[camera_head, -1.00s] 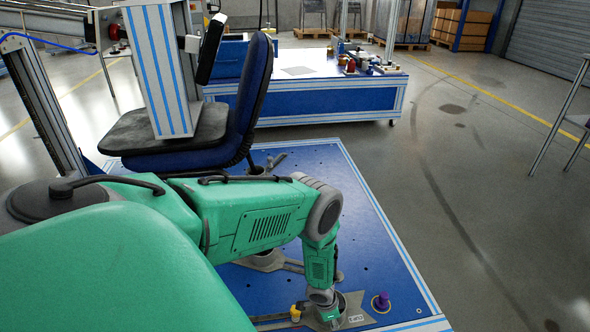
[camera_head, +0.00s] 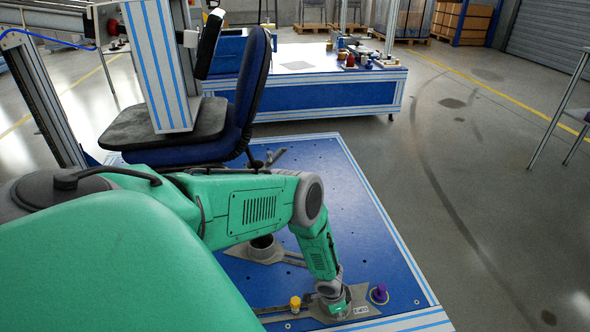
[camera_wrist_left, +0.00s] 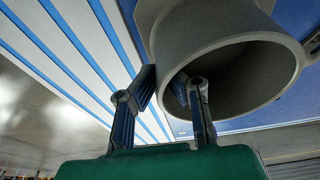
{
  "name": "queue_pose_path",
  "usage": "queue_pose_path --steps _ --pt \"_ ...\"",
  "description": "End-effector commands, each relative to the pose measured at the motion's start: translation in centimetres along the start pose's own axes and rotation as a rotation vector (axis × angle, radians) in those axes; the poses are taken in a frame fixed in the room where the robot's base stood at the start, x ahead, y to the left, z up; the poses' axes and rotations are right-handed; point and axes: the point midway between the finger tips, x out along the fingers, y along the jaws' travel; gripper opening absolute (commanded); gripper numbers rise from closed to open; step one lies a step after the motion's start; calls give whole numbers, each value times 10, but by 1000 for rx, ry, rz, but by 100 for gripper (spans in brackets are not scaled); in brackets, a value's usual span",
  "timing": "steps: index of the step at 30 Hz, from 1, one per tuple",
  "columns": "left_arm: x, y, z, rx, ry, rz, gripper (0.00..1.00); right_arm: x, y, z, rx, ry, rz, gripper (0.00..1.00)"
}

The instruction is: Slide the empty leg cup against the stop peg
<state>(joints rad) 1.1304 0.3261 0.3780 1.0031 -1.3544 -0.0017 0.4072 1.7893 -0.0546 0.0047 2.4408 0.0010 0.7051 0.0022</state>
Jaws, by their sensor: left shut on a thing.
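My left gripper (camera_head: 333,307) reaches down at the front of the blue platform, right by the plate labelled as a cup. In the left wrist view its fingers (camera_wrist_left: 163,80) straddle the wall of a grey round cup (camera_wrist_left: 240,50), one inside the opening and one outside, shut on the rim. In the head view the cup is mostly hidden behind my gripper. My right gripper is not in view.
A yellow knob (camera_head: 295,303) stands left of the cup, beside a slotted rail. A blue office chair (camera_head: 250,90) stands at the back left. The platform's right side is mostly clear.

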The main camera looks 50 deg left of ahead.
Motion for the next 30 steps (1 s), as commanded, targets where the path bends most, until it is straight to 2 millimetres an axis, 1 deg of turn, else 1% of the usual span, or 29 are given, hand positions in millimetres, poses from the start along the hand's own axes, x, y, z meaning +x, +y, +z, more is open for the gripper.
queue_pose_path --steps 3,6,13,18,26,28,29,30 --pt "0 -6 -8 -4 6 -11 0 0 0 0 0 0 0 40" --pt "2 -3 -15 -1 11 -11 0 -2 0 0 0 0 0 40" --pt "4 -4 -27 -1 11 -13 0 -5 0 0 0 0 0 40" --pt "4 -6 -31 -2 8 -12 0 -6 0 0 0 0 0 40" --pt "4 -8 -32 -2 5 -12 0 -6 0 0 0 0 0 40" --pt "4 -8 -32 -2 6 -13 19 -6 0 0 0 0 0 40" --pt "4 -8 -31 -2 6 -13 24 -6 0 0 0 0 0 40" --pt "4 -8 -31 -2 5 -12 24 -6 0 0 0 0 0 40"
